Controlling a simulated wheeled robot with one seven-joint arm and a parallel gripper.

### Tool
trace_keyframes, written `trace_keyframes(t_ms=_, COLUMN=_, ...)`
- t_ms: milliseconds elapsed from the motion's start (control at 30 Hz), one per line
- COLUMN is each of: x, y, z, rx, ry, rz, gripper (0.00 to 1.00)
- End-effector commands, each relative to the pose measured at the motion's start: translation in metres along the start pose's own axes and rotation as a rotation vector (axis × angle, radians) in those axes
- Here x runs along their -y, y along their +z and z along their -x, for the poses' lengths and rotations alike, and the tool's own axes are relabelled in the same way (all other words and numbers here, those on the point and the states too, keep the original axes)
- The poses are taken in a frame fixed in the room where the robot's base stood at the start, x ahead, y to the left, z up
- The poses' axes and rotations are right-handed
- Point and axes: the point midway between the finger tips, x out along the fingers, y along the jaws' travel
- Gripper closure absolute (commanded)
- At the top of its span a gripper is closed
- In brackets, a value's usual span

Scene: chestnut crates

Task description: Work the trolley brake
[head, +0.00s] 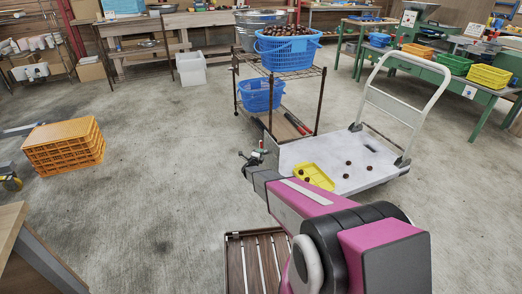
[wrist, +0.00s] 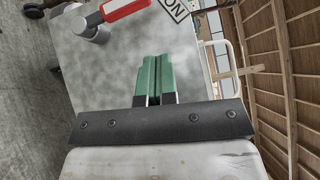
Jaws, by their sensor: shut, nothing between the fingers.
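The trolley (head: 335,172) is a flat grey platform with a pale push handle (head: 425,85) at its right end. In the wrist view its grey surface (wrist: 105,70) fills much of the picture. A red lever with pale edges (wrist: 124,9), which looks like the brake pedal, shows at the top edge, partly cut off. A white sign reading "ON" (wrist: 176,9) is beside it. My gripper's green fingers (wrist: 157,58) are together and empty, apart from the red lever in the picture. In the head view my gripper (head: 250,157) is by the trolley's left end; its fingers are hard to make out.
A wire rack (head: 236,82) with blue baskets (head: 287,57) stands just behind. A slatted wooden thing (head: 235,262) is below my arm. Orange crates (head: 65,147) stand left; the floor between is clear.

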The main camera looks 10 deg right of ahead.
Motion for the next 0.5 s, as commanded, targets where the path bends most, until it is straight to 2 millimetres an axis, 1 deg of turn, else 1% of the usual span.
trace_keyframes(t_ms=33, x=0.004, y=-0.001, z=0.015, rx=0.001, ry=0.001, rz=0.000, gripper=1.00)
trace_keyframes(t_ms=100, x=0.007, y=0.000, z=0.029, rx=0.002, ry=-0.001, rz=0.000, gripper=1.00)
trace_keyframes(t_ms=200, x=0.008, y=0.000, z=0.044, rx=0.001, ry=0.000, rz=0.000, gripper=1.00)
trace_keyframes(t_ms=333, x=0.009, y=0.000, z=0.056, rx=0.000, ry=0.000, rz=0.000, gripper=1.00)
trace_keyframes(t_ms=500, x=0.009, y=0.001, z=0.058, rx=-0.001, ry=0.000, rz=0.000, gripper=1.00)
